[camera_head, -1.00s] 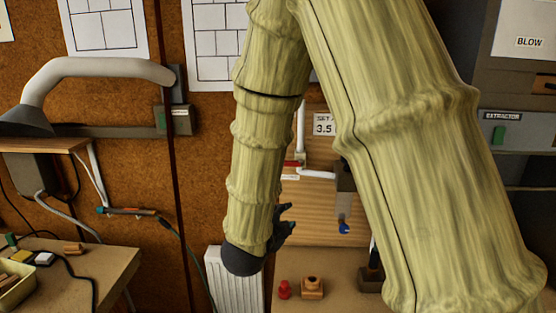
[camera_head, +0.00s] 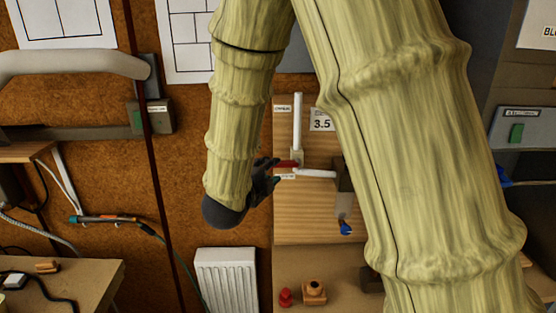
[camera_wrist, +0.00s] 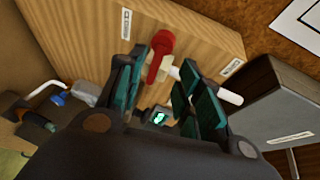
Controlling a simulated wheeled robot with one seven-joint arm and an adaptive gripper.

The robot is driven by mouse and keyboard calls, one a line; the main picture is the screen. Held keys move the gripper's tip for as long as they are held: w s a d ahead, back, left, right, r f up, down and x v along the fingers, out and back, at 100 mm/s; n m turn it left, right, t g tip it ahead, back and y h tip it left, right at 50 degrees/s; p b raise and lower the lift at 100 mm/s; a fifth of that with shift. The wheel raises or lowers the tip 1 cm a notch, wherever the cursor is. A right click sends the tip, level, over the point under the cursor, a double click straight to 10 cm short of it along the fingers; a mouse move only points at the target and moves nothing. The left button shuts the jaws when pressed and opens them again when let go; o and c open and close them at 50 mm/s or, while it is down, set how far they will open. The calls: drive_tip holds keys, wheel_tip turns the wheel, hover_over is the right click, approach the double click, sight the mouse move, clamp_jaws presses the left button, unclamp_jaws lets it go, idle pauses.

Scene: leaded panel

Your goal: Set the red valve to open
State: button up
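The red valve (camera_head: 287,164) has a red lever, mounted on a wooden board where a vertical white pipe meets a white branch pipe. In the head view the lever lies roughly level, and my gripper (camera_head: 268,180) is at its left end. In the wrist view the red valve (camera_wrist: 158,52) shows a round hub, its lever reaching back between the fingers of my gripper (camera_wrist: 168,82). The fingers stand apart, the left one closest to the lever. I cannot tell whether either touches it. The small labels by the valve are too blurred to read.
The wooden board (camera_head: 300,222) carries a "3.5" card (camera_head: 321,120) and a blue-tipped fitting (camera_head: 345,227). A white radiator (camera_head: 227,280) stands below my gripper. A red knob (camera_head: 285,297) and a wooden block (camera_head: 314,292) sit below the board. A grey box (camera_wrist: 262,105) is close on the right.

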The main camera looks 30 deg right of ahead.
sight(283, 164)
drive_tip(key=shift+p+x, duration=1.6)
drive_tip(key=shift+x, duration=2.25)
drive_tip(key=shift+a+f, duration=0.1)
drive_tip(key=shift+f, duration=0.05)
drive_tip(key=shift+w, duration=0.1)
clamp_jaws()
